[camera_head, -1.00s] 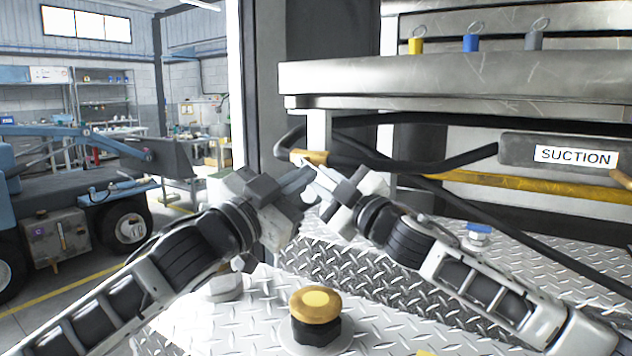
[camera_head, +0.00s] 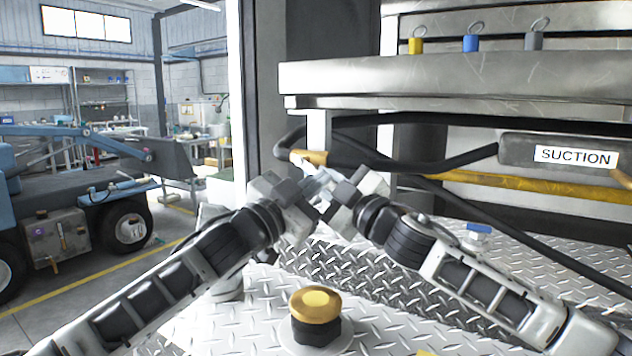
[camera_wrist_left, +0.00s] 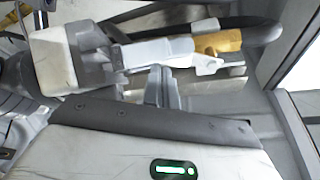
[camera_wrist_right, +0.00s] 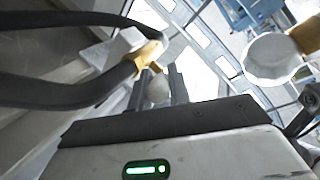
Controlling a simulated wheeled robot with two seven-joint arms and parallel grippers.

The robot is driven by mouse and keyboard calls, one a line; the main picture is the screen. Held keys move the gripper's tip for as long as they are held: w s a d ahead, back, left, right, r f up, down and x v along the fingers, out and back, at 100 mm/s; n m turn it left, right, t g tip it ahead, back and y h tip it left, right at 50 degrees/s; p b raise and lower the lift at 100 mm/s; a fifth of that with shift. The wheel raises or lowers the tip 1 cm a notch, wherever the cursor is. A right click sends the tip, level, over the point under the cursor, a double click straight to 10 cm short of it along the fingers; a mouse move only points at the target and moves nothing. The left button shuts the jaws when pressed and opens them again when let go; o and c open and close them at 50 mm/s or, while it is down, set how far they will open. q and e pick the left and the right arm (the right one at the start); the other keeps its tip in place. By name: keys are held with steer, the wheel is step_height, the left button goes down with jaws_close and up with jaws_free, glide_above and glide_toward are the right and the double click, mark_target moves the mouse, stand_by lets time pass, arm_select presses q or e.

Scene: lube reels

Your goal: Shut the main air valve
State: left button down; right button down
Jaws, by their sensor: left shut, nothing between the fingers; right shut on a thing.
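My right gripper (camera_head: 322,174) is shut on a pale nozzle-like piece (camera_wrist_right: 158,89) with a yellow collar (camera_wrist_left: 215,42) on a black hose (camera_wrist_left: 258,32). The right fingers also show in the right wrist view (camera_wrist_right: 160,84). My left gripper (camera_head: 318,190) is shut and empty, close beside the right one; its fingers (camera_wrist_left: 162,86) lie just below the pale piece in the left wrist view. I cannot tell whether they touch it. A small blue-topped fitting (camera_head: 478,229) stands on the tread plate at the right; I cannot tell whether it is the main air valve.
A gold mushroom knob (camera_head: 315,303) on a black base stands on the tread plate (camera_head: 400,320) in front. A steel shelf (camera_head: 450,78) spans the upper right, above a SUCTION label (camera_head: 576,156) and a yellow bar (camera_head: 500,184).

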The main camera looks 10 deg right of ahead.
arm_select(q)
steer(key=shift+w+a+f, duration=0.1)
steer(key=shift+w+f, duration=0.2)
steer(key=shift+f, duration=0.15)
arm_select(e)
steer(key=shift+r, duration=0.1)
steer(key=c, duration=1.3)
jaws_free()
arm_select(q)
steer(key=shift+r, duration=0.1)
